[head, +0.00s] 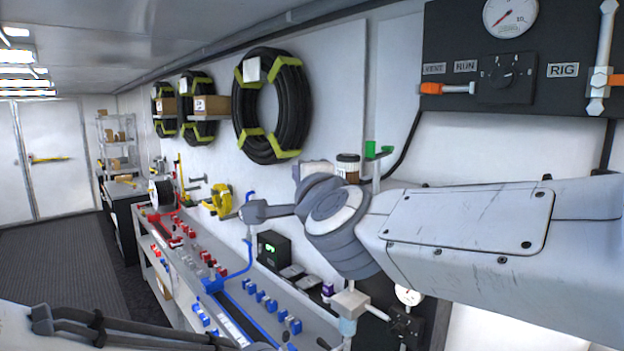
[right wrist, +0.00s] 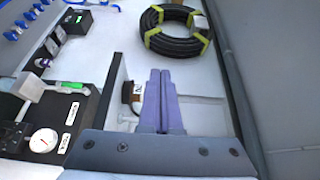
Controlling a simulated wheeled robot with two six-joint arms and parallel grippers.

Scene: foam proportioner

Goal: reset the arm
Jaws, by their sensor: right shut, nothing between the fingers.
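My right arm reaches in from the right of the head view, and its slim gripper (head: 250,212) points left in front of the white wall. The gripper is shut and empty, apart from the bench below it. In the right wrist view the two purple-grey fingers (right wrist: 161,85) lie side by side with no gap. Grey parts, apparently of my left arm, show along the lower left edge of the head view; I do not see the left gripper itself.
A long bench (head: 222,318) with red and blue fittings runs along the wall. Black hose coils (head: 295,108) hang above it. A dark control panel (head: 445,50) with a gauge is at upper right; a lower gauge (head: 408,295) sits below my arm. Open floor (head: 70,260) lies left.

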